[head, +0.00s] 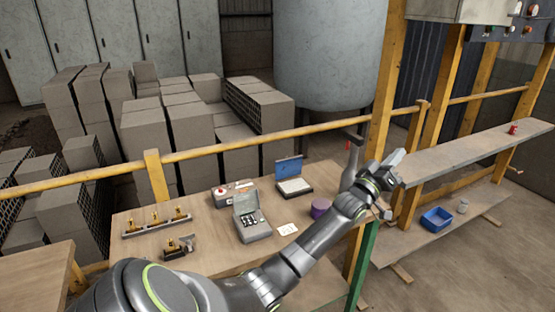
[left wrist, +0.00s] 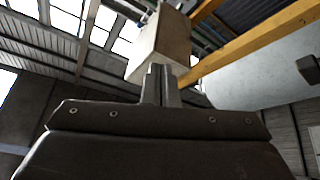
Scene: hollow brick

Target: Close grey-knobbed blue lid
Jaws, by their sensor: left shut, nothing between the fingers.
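A box (head: 295,186) with a blue lid (head: 289,167) stands at the back of the wooden workbench in the head view. The lid is raised, tilted up at the box's rear edge, and the light inside of the box shows. I cannot make out a grey knob on it. My left gripper (head: 398,158) is to the right of the box, raised and well apart from it. In the left wrist view the left fingers (left wrist: 160,85) are together and empty, pointing up toward the rafters. My right gripper is in neither view.
On the workbench (head: 210,260) are a grey open case (head: 252,229), a purple round container (head: 320,208), a white card (head: 287,229) and brass fittings (head: 180,216). A yellow post (head: 384,80) and a shelf (head: 470,155) stand close to my left gripper.

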